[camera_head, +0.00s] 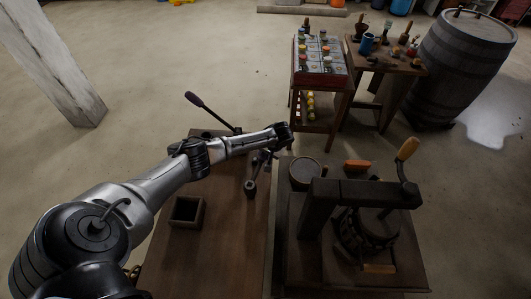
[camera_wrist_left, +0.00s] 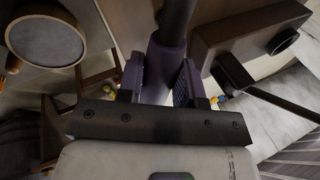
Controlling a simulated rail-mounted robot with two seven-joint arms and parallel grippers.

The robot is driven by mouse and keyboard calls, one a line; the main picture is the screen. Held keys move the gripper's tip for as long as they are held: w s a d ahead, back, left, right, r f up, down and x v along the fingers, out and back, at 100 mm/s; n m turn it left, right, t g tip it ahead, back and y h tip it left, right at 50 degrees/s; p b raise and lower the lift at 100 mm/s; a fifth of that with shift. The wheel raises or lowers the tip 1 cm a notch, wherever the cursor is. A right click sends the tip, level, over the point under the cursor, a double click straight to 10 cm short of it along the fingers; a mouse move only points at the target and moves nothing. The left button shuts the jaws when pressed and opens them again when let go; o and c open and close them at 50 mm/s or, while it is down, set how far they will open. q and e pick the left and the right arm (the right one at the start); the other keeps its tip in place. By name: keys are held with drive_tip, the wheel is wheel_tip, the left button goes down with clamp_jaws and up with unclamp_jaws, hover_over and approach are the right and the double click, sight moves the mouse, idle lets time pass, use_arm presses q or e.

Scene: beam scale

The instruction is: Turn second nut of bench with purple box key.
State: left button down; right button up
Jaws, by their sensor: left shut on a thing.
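My left gripper (camera_head: 284,134) reaches over the far end of the wooden bench (camera_head: 225,255). In the left wrist view its jaws (camera_wrist_left: 172,92) are shut on a dark purple piece (camera_wrist_left: 165,58), which I take to be the purple box key. A dark round shaft (camera_wrist_left: 178,18) runs up from it. In the head view the arm and gripper cover much of this spot. A dark metal piece with a round end (camera_head: 250,187) shows just below the gripper; I cannot tell whether it belongs to the key. I cannot make out the separate nuts. My right gripper is out of view.
A lever with a dark knob (camera_head: 193,99) sticks up beyond the arm. A small open wooden box (camera_head: 187,212) stands on the bench. A press (camera_head: 365,195) and a round pot (camera_head: 305,173) stand to the right. A rack (camera_head: 322,80) and barrel (camera_head: 462,60) are behind.

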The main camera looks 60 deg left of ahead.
use_arm(q)
drive_tip(key=shift+f, duration=0.25)
drive_tip(key=shift+f+b, duration=0.3)
drive_tip(key=shift+f, duration=0.4)
drive_tip(key=shift+f+b, duration=0.45)
drive_tip(key=shift+f, duration=0.15)
drive_tip(key=c, duration=1.4)
unclamp_jaws()
clamp_jaws()
drive_tip(key=shift+r, duration=0.1)
